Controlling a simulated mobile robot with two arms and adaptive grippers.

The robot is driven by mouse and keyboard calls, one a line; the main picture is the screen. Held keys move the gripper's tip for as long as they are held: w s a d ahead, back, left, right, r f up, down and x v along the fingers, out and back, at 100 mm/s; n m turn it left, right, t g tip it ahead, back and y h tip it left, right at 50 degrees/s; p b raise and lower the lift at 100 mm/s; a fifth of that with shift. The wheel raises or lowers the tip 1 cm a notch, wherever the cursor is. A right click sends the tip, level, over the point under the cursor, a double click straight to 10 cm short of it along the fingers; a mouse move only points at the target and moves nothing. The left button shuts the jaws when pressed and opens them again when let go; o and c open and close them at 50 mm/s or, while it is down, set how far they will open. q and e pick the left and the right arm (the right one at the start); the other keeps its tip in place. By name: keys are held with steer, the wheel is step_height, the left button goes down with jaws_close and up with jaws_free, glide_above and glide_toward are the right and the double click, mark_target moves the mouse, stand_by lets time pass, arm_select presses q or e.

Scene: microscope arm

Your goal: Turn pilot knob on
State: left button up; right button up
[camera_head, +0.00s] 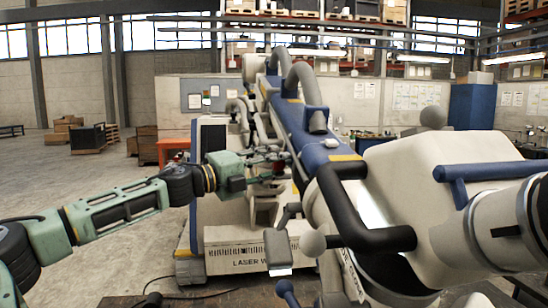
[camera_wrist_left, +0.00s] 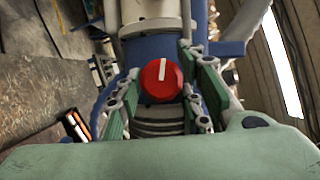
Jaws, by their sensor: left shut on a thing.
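The pilot knob (camera_wrist_left: 161,79) is red and round with a white pointer line. In the left wrist view the line points nearly straight up. My left gripper (camera_wrist_left: 160,85) has a green finger on each side of the knob and is shut on it. In the head view my left gripper (camera_head: 270,168) reaches in from the left to the side of the blue and white microscope arm (camera_head: 310,150). The knob is hard to make out there, small and partly hidden by the fingers. My right gripper is in neither view.
A large white machine body with a black handle (camera_head: 362,215) and a blue bar fills the right side. A white base unit (camera_head: 235,252) with printed lettering stands below my left gripper. Open concrete floor (camera_head: 110,235) lies to the left.

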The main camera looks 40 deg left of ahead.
arm_select(q)
steer(key=n+g+p, duration=0.1)
steer(key=n+p, duration=0.2)
steer(key=p, duration=0.1)
steer(key=shift+d, duration=0.1)
steer(key=shift+f+n+p, duration=0.25)
steer(key=shift+n+p, duration=0.15)
steer(key=shift+p, duration=0.35)
steer(key=shift+g, duration=0.3)
steer(key=shift+f, duration=0.15)
steer(key=o, duration=0.8)
steer(key=shift+s, duration=0.1)
steer(key=shift+o, duration=1.3)
